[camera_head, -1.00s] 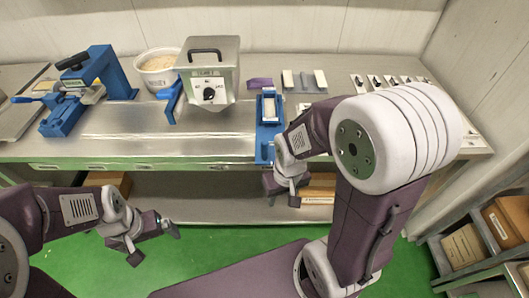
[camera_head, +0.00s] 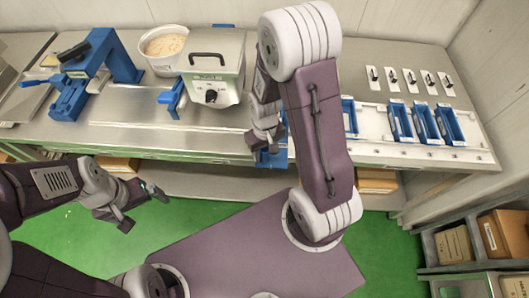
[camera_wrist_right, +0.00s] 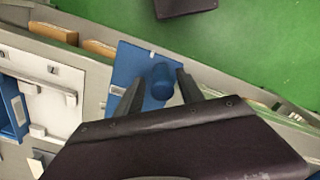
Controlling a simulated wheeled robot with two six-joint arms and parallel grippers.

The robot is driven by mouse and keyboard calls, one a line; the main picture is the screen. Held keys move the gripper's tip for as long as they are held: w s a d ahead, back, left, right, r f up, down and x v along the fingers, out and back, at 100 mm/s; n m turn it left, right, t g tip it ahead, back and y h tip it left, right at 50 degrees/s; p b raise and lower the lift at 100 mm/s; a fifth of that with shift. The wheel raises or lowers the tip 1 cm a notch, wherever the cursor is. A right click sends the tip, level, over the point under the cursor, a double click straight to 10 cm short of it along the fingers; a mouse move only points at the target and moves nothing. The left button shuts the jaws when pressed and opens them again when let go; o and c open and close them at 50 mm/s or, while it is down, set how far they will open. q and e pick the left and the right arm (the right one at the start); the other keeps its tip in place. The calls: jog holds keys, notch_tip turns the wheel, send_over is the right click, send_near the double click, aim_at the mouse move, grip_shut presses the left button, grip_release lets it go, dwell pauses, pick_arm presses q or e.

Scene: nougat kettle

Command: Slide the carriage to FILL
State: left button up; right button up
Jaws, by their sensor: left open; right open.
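The blue carriage (camera_head: 274,159) is at the front edge of the bench in the head view, mostly hidden behind my right arm. In the right wrist view it is a blue plate (camera_wrist_right: 127,66) with a round blue knob (camera_wrist_right: 162,80). My right gripper (camera_wrist_right: 158,88) is open, its two fingers on either side of the knob; I cannot tell whether they touch it. In the head view my right gripper (camera_head: 263,140) is over the carriage's front end. My left gripper (camera_head: 140,205) is open and empty, low in front of the bench. No FILL mark is readable.
The grey kettle (camera_head: 213,75) stands left of the carriage, with a tub (camera_head: 165,48) behind it and a blue press (camera_head: 98,65) further left. Several blue moulds (camera_head: 424,121) stand on the white right side.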

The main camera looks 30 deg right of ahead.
jog(key=shift+f, duration=0.4)
jog(key=shift+s+a, duration=0.3)
jog(key=shift+s, duration=0.15)
jog(key=shift+w+d, duration=0.1)
jog(key=shift+w, duration=0.1)
grip_shut()
jog(key=shift+w, duration=0.1)
dwell(0.4)
